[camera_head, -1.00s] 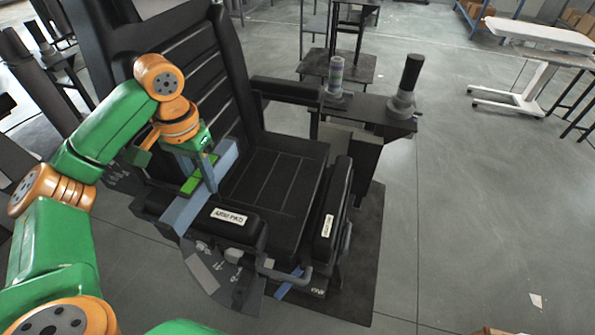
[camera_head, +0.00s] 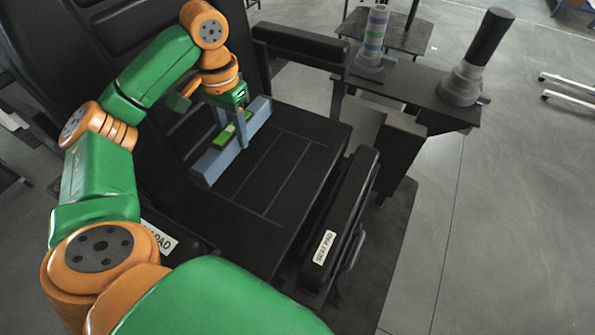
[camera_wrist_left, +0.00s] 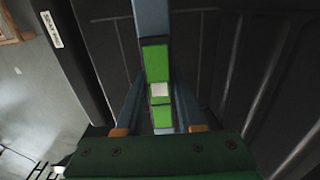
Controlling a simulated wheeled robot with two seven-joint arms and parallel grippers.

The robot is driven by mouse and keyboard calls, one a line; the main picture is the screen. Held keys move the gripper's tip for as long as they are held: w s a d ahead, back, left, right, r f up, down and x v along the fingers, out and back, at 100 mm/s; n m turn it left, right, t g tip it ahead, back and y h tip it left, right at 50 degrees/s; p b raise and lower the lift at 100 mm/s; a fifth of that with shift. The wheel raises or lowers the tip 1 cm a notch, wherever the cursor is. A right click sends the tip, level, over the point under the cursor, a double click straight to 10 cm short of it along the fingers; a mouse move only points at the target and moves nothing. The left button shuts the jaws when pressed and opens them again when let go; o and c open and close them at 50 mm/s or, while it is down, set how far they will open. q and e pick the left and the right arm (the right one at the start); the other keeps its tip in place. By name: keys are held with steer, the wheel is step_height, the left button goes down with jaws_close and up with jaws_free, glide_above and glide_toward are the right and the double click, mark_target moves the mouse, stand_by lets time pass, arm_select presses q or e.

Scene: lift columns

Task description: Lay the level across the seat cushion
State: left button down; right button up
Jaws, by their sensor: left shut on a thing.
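The level is a long blue-grey bar (camera_head: 213,162) with a bright green middle part. My left gripper (camera_head: 233,134) is shut on the green middle, one finger on each side. In the left wrist view the level (camera_wrist_left: 153,58) runs lengthwise between the fingers and shows a pale vial in its green part. The black seat cushion (camera_head: 290,165) has stitched lines on top. The level is over its side near the backrest, roughly along that edge. I cannot tell whether it touches the cushion or hangs just above it. My right gripper is not in view.
The black backrest (camera_head: 120,40) rises close behind my left arm. A labelled side pad (camera_head: 345,215) stands along the cushion's right side. A console with a dark upright handle (camera_head: 487,38) and a banded column (camera_head: 375,35) stands beyond. Most of the cushion top is clear.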

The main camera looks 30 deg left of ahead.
arm_select(q)
steer(key=w+d+f+p, duration=0.2)
steer(key=w+d+f, duration=0.3)
steer(key=d, duration=0.4)
glide_above(303, 181)
steer(key=f, duration=0.4)
steer(key=shift+s+a, duration=0.1)
steer(key=shift+a, duration=0.1)
step_height(303, 181, down, 3)
steer(key=shift+d+p, duration=0.15)
steer(key=shift+p, duration=0.35)
steer(key=shift+f, duration=0.45)
steer(key=c, duration=0.5)
jaws_free()
step_height(303, 181, up, 12)
steer(key=shift+r+b, duration=0.1)
steer(key=shift+b, duration=0.35)
